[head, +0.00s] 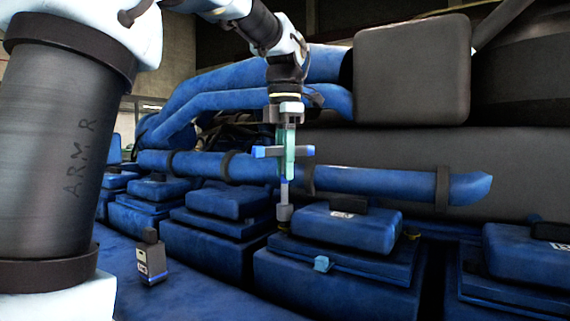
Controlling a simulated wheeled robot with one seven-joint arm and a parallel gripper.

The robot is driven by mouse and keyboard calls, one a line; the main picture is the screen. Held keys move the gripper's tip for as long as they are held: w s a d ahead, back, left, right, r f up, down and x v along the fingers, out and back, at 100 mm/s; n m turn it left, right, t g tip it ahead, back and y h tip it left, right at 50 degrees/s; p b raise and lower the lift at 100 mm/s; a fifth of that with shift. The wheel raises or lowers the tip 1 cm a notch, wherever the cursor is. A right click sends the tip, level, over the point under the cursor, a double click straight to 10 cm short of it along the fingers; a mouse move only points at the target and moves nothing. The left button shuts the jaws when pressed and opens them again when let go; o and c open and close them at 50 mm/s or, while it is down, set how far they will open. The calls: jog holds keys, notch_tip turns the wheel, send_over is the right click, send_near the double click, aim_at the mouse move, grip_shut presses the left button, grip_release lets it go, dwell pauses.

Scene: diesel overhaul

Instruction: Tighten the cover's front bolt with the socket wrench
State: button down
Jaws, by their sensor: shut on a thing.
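My gripper (287,124) points down in the middle of the head view and is shut on the socket wrench (284,190). The wrench hangs upright, with a teal handle, a blue-tipped crossbar and a thin shank down to a grey socket. The socket is just left of the blue cover (346,230) that bears a white label. A light-blue bolt (322,263) sits on the cover's front ledge, lower and to the right of the socket. The socket looks apart from this bolt. I cannot tell whether the socket touches anything behind it.
More blue covers (232,200) stand in a row to the left, and another (530,250) at the right. A blue pipe (370,181) runs behind the wrench. A small grey device (151,257) stands on the blue surface at front left. A dark grey box (412,70) is behind.

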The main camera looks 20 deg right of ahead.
jog(key=shift+f+b, duration=0.3)
jog(key=shift+f, duration=0.35)
jog(key=m+p, duration=0.1)
jog(key=m, duration=0.1)
jog(key=shift+r+m, duration=0.15)
jog(key=shift+m, duration=0.15)
jog(key=m+p, duration=0.1)
jog(key=m, duration=0.4)
jog(key=shift+m+p, duration=0.3)
jog(key=shift+p, duration=0.05)
jog(key=m+p, duration=0.1)
jog(key=m, duration=0.7)
jog(key=shift+f, duration=0.25)
jog(key=m, duration=0.8)
jog(key=shift+m, duration=0.3)
jog(key=m, duration=0.8)
jog(key=shift+f+m, duration=0.1)
jog(key=shift+m, duration=0.2)
